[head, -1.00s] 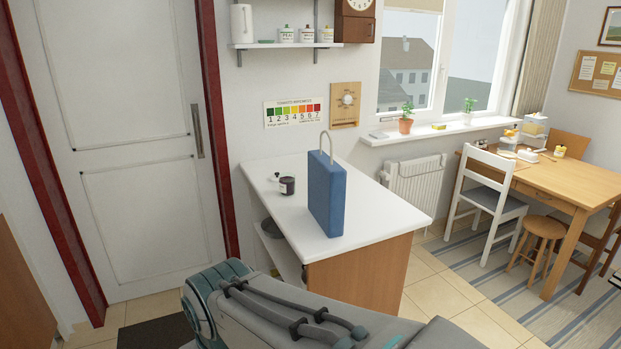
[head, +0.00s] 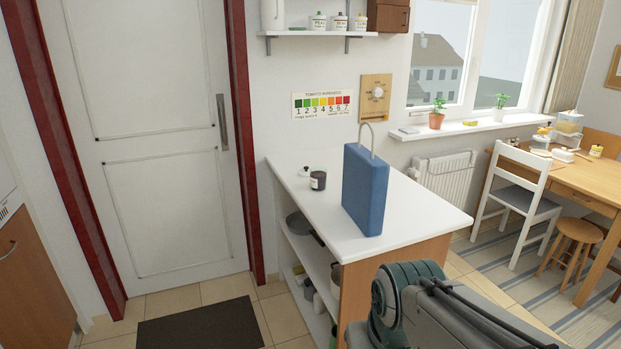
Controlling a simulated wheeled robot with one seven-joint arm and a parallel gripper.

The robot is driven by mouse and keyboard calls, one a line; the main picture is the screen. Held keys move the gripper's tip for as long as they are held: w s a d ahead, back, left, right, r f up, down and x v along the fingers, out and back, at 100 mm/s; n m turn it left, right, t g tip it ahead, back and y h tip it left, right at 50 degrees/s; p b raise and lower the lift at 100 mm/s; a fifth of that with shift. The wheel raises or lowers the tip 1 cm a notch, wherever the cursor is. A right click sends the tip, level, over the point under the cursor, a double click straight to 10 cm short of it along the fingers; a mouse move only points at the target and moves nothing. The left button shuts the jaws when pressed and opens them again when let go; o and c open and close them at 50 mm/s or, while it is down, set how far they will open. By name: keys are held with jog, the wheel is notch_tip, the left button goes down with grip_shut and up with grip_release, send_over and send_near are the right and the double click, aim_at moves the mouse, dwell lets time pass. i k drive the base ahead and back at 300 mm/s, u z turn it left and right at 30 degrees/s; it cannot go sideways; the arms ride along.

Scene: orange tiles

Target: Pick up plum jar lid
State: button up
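A small dark jar (head: 318,180) with a pale label stands on the white counter (head: 330,222). A small pale lid with a dark knob (head: 304,171) appears to lie just behind and left of the jar; it is too small to make out well. Both are near the counter's left edge. My gripper is not in view. Part of my own arm shows at the lower right, in front of the counter.
A tall blue box-like object (head: 365,190) with a wire loop stands right of the jar. Pans and containers fill the shelves below the counter (head: 302,240). A dark mat (head: 200,325) lies on the open floor by the door (head: 150,130).

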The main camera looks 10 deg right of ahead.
aim_at(305, 172)
jog(key=u, duration=0.2)
jog(key=k, duration=0.45)
jog(key=u, duration=1.1)
jog(key=i, duration=1.65)
jog(key=z, duration=0.25)
jog(key=i, duration=1.65)
jog(key=z, duration=1.2)
jog(key=i, duration=0.85)
jog(key=z, duration=1.45)
jog(key=i, duration=0.5)
jog(key=z, duration=0.3)
